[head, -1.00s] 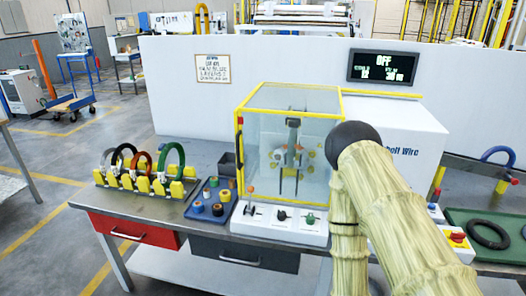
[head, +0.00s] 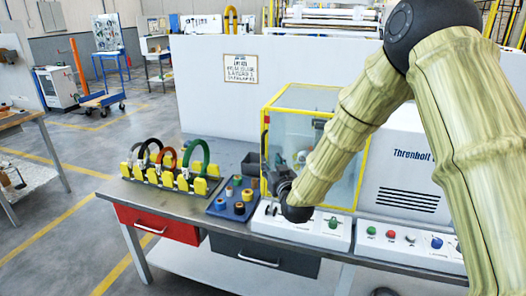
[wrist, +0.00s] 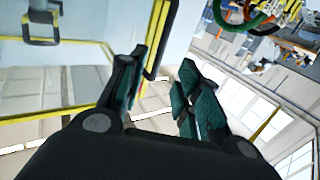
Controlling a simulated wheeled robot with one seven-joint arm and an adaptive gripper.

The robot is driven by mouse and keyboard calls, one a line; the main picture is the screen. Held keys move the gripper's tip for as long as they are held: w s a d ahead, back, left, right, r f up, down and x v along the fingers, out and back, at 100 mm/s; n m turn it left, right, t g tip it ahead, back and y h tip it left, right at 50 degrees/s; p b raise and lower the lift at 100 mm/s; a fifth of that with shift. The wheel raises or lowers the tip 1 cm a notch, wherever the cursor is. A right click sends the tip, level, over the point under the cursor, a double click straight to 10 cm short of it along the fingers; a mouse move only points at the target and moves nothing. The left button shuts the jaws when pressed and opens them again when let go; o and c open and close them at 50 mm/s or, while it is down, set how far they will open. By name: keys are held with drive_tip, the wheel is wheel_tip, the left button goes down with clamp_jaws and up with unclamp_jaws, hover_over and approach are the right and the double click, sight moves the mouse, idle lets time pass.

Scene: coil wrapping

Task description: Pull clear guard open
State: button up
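The clear guard (head: 290,128) is a box of transparent panels with a yellow frame on the bench machine. It looks closed, and my arm hides its right and lower front. A dark handle (head: 265,142) runs along its front left edge. My gripper (head: 276,176) is at the lower left front of the guard, just below the handle. In the wrist view my gripper (wrist: 166,72) is open, with its two fingers apart and nothing held. There the black handle (wrist: 157,62) and yellow frame show beyond and between the fingertips; I cannot tell the gap.
A blue tray of spools (head: 232,208) and a rack of colored coils (head: 170,180) lie left of the guard. A control strip (head: 300,230) lies below it, and a button panel (head: 400,240) to the right.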

sight(263, 149)
drive_tip(key=p+x, duration=0.3)
drive_tip(key=x, duration=0.7)
drive_tip(key=shift+w+a+p, duration=0.1)
drive_tip(key=shift+w+p, duration=0.2)
drive_tip(key=shift+w, duration=0.1)
clamp_jaws()
